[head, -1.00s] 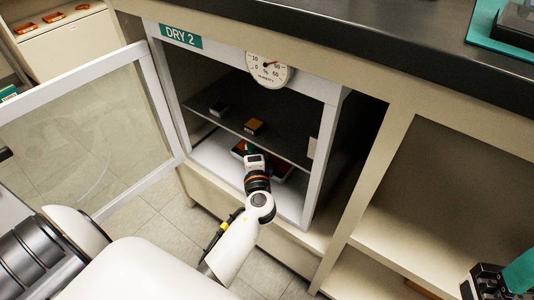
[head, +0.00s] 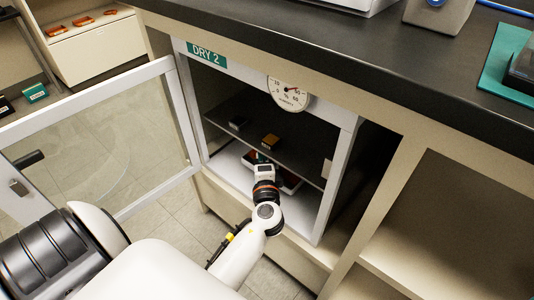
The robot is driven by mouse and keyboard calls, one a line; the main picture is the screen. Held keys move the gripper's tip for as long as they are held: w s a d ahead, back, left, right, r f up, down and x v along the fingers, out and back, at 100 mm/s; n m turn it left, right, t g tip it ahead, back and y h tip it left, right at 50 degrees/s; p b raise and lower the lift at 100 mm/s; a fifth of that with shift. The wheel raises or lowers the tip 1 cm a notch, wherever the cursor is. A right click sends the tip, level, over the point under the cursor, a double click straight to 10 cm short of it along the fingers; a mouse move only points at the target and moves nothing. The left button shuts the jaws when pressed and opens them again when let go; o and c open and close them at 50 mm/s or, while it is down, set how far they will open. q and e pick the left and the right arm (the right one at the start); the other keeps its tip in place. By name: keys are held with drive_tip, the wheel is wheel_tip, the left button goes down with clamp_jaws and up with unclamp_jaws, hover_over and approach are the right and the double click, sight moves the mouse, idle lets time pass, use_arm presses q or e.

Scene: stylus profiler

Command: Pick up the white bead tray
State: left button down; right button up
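The dry cabinet marked DRY 2 (head: 207,53) stands open under the counter. On its lower level, a shallow tray with a pale rim and dark reddish contents (head: 291,184) lies partly hidden behind my arm; it appears to be the bead tray. My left arm comes in from the lower left, and my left gripper (head: 263,161) reaches into the lower level over the tray. The wrist hides its fingers, so I cannot see whether they are open or touch the tray. My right gripper is out of view.
A dark shelf (head: 240,108) above the gripper carries a small dark block (head: 237,123) and an orange-brown block (head: 270,141). The glass door (head: 100,140) is swung open to the left. A humidity dial (head: 289,92) sits on the top frame. Open shelving (head: 440,220) is at the right.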

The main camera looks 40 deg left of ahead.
use_arm(q)
drive_tip(key=s+a, duration=0.1)
drive_tip(key=s, duration=1.5)
drive_tip(key=shift+a+p, duration=0.15)
drive_tip(key=shift+p, duration=0.3)
drive_tip(key=c, duration=2)
unclamp_jaws()
clamp_jaws()
drive_tip(key=shift+f, duration=0.1)
